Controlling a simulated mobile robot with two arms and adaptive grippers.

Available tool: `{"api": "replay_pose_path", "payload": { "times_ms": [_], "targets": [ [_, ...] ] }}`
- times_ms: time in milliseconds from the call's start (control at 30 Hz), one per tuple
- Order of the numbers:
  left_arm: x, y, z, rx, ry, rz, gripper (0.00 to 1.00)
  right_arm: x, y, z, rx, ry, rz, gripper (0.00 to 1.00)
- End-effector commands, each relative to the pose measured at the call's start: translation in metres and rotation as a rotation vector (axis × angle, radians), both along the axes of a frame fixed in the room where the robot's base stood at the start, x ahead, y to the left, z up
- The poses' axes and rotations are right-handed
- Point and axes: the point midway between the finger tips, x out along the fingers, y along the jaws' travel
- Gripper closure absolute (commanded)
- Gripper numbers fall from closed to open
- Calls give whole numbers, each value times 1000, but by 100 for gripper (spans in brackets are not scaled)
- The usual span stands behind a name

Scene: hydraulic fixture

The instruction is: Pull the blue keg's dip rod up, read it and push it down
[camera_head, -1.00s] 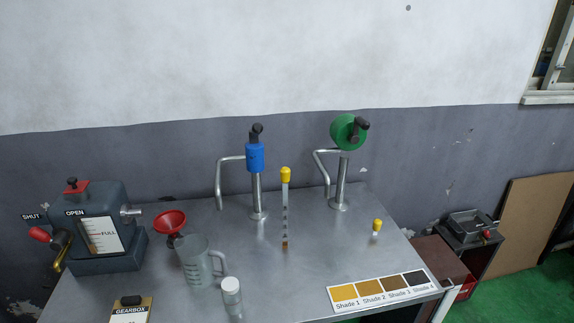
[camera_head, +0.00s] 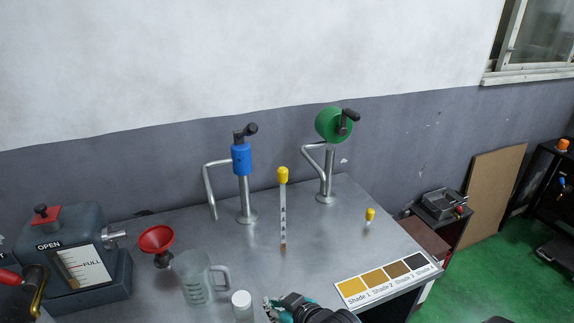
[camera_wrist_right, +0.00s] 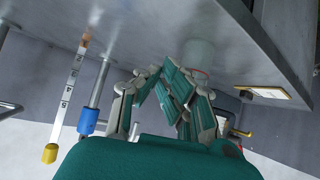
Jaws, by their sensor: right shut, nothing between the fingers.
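A dip rod (camera_head: 283,215) with a yellow knob stands tall out of the bench top, between the blue hand pump (camera_head: 242,160) and the green crank pump (camera_head: 333,126). Its pale scale carries dark marks and its lowest part is brownish. It also shows upside down in the right wrist view (camera_wrist_right: 69,88), where some digits show but the reading is unclear. A second yellow knob (camera_head: 370,215) sits low at the right. My right gripper (camera_head: 272,306) is shut and empty at the bottom, nearer than the rod and apart from it. No keg is visible. My left gripper is out of view.
A jug (camera_head: 198,281), a white-capped bottle (camera_head: 242,305) and a red funnel (camera_head: 156,239) stand left of my right gripper. The shade card (camera_head: 388,278) lies at the front right. A gearbox (camera_head: 75,250) stands at far left. Bench around the rod is clear.

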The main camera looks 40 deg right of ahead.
Motion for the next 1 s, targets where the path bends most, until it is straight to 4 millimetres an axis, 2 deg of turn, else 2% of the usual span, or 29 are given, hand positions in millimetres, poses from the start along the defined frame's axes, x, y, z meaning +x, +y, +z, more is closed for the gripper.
{"api": "replay_pose_path", "payload": {
  "times_ms": [33,167,267,300,400,500,633,733,1000],
  "targets": [
    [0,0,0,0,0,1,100,14,-6,16,6,-73,-14,100],
    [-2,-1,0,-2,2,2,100,47,-27,65,10,-288,-55,100],
    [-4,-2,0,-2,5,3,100,68,-51,115,9,-490,-107,100],
    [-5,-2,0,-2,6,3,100,74,-62,138,6,-580,-135,100],
    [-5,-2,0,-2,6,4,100,79,-92,191,-6,-787,-211,100],
    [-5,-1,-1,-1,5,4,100,76,-112,222,-19,-917,-268,100],
    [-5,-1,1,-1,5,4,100,75,-123,239,-27,-983,-299,100],
    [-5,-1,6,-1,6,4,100,83,-125,245,-27,-988,-301,100],
    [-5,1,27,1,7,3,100,132,-136,265,-27,-985,-299,100]
  ]
}}
